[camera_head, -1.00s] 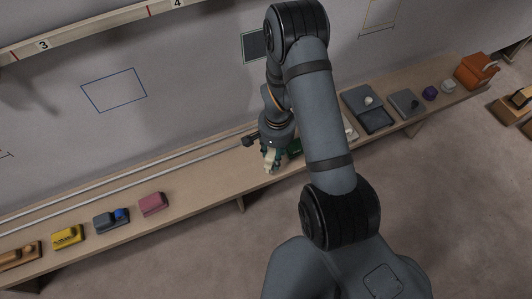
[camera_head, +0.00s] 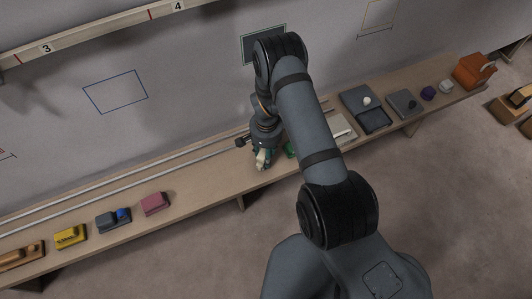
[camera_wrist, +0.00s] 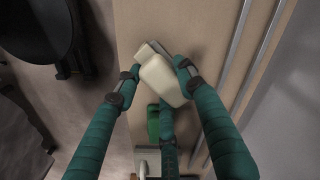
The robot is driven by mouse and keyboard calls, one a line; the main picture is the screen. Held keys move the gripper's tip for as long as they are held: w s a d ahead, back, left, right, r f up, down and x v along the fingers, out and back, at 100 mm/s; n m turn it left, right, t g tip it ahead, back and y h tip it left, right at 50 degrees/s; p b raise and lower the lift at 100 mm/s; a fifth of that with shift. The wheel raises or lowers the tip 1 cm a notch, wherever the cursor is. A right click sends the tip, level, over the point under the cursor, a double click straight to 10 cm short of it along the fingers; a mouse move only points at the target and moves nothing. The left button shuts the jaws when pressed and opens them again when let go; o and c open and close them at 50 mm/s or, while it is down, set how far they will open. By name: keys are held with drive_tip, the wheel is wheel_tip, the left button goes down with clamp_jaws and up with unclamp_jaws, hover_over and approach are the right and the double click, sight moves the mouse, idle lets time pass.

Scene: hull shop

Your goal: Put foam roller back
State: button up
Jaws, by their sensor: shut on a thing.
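My gripper (camera_wrist: 158,72) has green fingers and is shut on a cream, rounded block-like thing, seemingly the foam roller (camera_wrist: 163,80), in the wrist view. A second pale part shows beside it at the fingertips; I cannot tell whether it belongs to the same piece. In the head view the cream piece (camera_head: 261,158) shows small below my gripper (camera_head: 264,154), over the bench near its front edge. I cannot tell whether it touches the bench. My arm hides part of the bench behind.
The long bench (camera_head: 210,180) carries a pink block (camera_head: 154,203), a blue-grey block (camera_head: 112,219), a yellow block (camera_head: 69,236), a pale tray (camera_head: 343,129), and a dark open case (camera_head: 365,110). A green thing (camera_head: 290,149) stands right of my gripper. Two rails run along the back.

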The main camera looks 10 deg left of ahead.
drive_tip(key=shift+f, duration=0.15)
drive_tip(key=o, duration=1)
drive_tip(key=shift+o, duration=0.3)
wheel_tip(320, 180, up, 12)
drive_tip(key=shift+b, duration=0.35)
